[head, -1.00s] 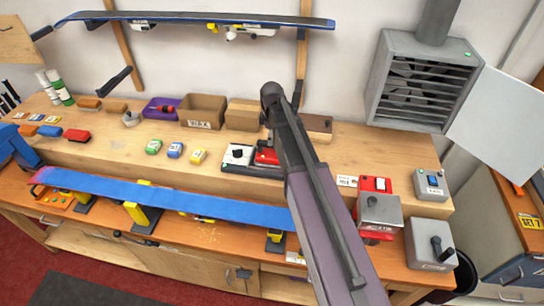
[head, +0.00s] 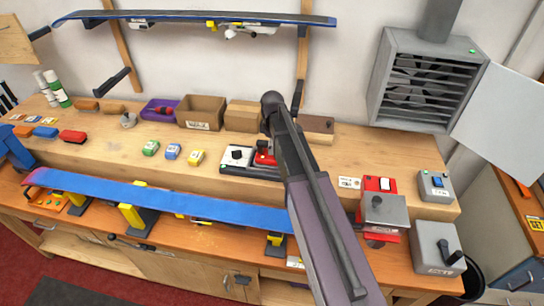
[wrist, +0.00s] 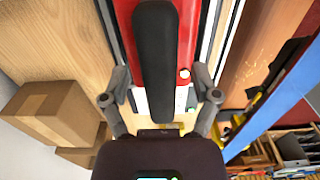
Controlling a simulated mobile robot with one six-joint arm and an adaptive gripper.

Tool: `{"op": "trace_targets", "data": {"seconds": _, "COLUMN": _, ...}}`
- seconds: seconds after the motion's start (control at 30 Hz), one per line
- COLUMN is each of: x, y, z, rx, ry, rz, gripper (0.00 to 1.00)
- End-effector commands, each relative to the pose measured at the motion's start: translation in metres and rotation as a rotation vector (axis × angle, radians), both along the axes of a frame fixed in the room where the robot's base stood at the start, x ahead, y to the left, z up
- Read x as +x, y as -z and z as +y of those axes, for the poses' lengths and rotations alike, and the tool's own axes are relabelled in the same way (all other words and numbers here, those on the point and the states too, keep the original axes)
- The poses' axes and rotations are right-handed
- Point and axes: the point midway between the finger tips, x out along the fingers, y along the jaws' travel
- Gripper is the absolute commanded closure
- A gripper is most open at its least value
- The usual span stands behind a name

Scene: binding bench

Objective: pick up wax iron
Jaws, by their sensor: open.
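The wax iron (wrist: 180,30) fills the top middle of the wrist view, a red body with a long black handle and a small lit lamp. In the head view a red part of it (head: 264,158) shows on the raised shelf of the bench, beside a grey-white unit with a black knob; my arm hides the rest. My gripper (wrist: 160,78) is open, with one finger on each side of the black handle. I cannot tell whether the fingers touch the iron. In the head view the gripper is hidden behind my arm.
Cardboard boxes (head: 201,111) stand behind the iron, and small coloured wax blocks (head: 173,151) lie to its left. A blue ski or board (head: 150,198) lies clamped along the front. Red and grey switch boxes (head: 384,215) stand to the right.

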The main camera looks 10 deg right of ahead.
Motion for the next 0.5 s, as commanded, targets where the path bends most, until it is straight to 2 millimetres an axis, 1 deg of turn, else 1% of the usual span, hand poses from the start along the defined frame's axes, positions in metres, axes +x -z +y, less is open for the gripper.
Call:
{"op": "trace_targets", "data": {"seconds": 0.23, "x": 0.0000, "y": 0.0000, "z": 0.0000, "rx": 0.000, "ry": 0.000, "rz": 0.000, "gripper": 0.21}}
{"op": "trace_targets", "data": {"seconds": 0.27, "x": 0.0000, "y": 0.0000, "z": 0.0000, "rx": 0.000, "ry": 0.000, "rz": 0.000, "gripper": 0.24}}
{"op": "trace_targets", "data": {"seconds": 0.3, "x": 0.0000, "y": 0.0000, "z": 0.0000, "rx": 0.000, "ry": 0.000, "rz": 0.000, "gripper": 0.36}}
{"op": "trace_targets", "data": {"seconds": 0.37, "x": 0.0000, "y": 0.0000, "z": 0.0000, "rx": 0.000, "ry": 0.000, "rz": 0.000, "gripper": 0.54}}
{"op": "trace_targets", "data": {"seconds": 0.4, "x": 0.0000, "y": 0.0000, "z": 0.0000, "rx": 0.000, "ry": 0.000, "rz": 0.000, "gripper": 0.66}}
{"op": "trace_targets", "data": {"seconds": 0.47, "x": 0.0000, "y": 0.0000, "z": 0.0001, "rx": 0.000, "ry": 0.000, "rz": 0.000, "gripper": 0.84}}
{"op": "trace_targets", "data": {"seconds": 0.5, "x": -0.0001, "y": 0.0000, "z": 0.0001, "rx": 0.000, "ry": 0.000, "rz": 0.000, "gripper": 0.96}}
